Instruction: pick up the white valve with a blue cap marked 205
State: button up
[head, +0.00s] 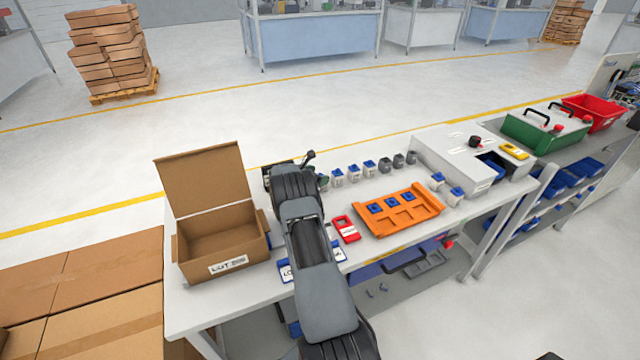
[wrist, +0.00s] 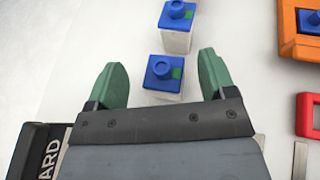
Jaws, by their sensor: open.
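In the wrist view, a white valve with a blue cap (wrist: 163,72) stands upright between the two green fingertips of my gripper (wrist: 161,80), with space on both sides. A second white valve with a blue cap (wrist: 177,17) stands just beyond it. In the head view, my gripper (head: 322,181) is low over the table at the left end of a row, largely hidden by my arm. The nearest blue-capped valve seen there (head: 338,176) is just right of it.
An orange tray (head: 408,216) with blue parts and a red-framed item (head: 346,229) lie nearer. An open cardboard box (head: 222,245) stands left. A white machine (head: 455,155) stands right, with two blue-capped valves (head: 437,181) beside it.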

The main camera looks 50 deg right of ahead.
jog(key=shift+c, duration=0.2)
jog(key=c, duration=1.1)
jog(key=shift+r, duration=0.1)
